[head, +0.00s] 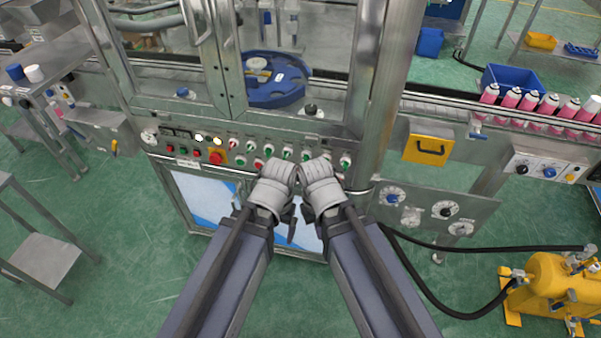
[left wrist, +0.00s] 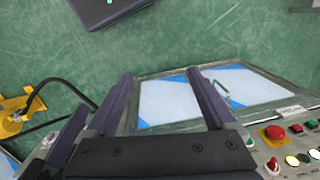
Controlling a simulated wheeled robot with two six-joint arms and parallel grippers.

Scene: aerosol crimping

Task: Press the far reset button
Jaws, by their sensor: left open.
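A metal control panel (head: 178,151) carries two rows of small red, green and black controls below the machine's glass doors. I cannot read the labels, so I cannot tell which control is the far reset button. A larger red mushroom button (head: 216,157) on a yellow plate sits left of centre; it also shows in the left wrist view (left wrist: 273,132). My left gripper (head: 266,213) is in front of the panel, pointing down, open and empty; its two fingers show apart in the left wrist view (left wrist: 160,76). My right wrist is beside it; its fingers are hidden.
Glazed cabinet doors (head: 205,190) lie below the panel. A blue turntable (head: 277,82) is behind the glass. Pink cans (head: 533,104) stand on a conveyor at right. A yellow pump (head: 555,285) with a black hose (head: 430,295) is on the floor at lower right.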

